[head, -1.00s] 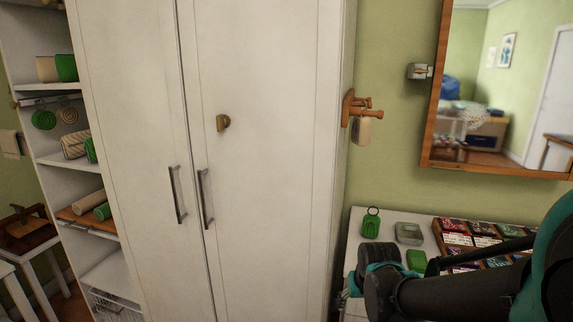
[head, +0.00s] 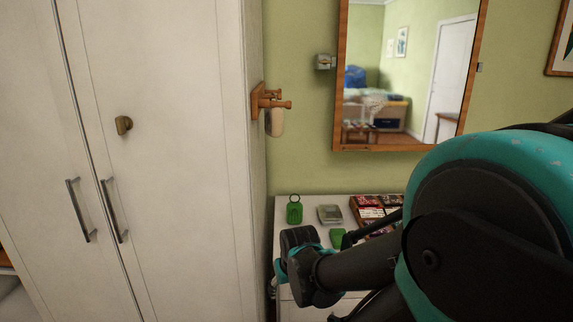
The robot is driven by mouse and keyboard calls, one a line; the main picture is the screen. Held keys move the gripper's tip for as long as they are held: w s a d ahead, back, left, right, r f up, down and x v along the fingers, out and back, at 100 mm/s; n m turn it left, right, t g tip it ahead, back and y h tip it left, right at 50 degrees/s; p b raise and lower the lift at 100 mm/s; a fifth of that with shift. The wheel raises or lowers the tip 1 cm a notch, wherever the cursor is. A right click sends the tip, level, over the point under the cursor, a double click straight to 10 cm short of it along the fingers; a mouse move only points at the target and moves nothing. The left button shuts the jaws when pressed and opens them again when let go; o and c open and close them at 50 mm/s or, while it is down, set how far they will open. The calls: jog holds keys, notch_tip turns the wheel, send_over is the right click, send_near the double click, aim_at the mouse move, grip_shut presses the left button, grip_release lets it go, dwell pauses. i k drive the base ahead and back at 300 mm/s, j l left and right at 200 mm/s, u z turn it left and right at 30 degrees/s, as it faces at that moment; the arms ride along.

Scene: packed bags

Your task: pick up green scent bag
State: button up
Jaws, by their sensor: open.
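A green bag-like item with a ring on top (head: 294,212) lies on the white dresser top near its left back corner. A second, plainer green item (head: 337,238) lies nearer the front and is partly covered by my arm. I cannot tell from their looks alone which one is the green scent bag. My gripper (head: 277,282) is at the far end of my arm, over the dresser's left front edge, mostly hidden behind the dark wrist. It is open, apart from both green items.
A grey-green box (head: 329,214) and a wooden tray (head: 353,207) of small packets share the dresser (head: 284,230). A tall white wardrobe (head: 165,160) stands close on the left. A wooden peg rack (head: 257,101) holds a beige item (head: 275,122). A mirror (head: 410,75) hangs above.

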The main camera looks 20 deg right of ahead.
aim_at(295, 210)
jog(key=u, duration=0.35)
jog(key=l+u, duration=0.3)
jog(key=u, duration=0.15)
jog(key=k+l+u, duration=0.15)
jog(key=u, duration=0.3)
jog(key=k+l+u, duration=0.15)
jog(key=l+u, duration=0.3)
jog(key=k+l+u, duration=0.25)
jog(key=k+l, duration=0.45)
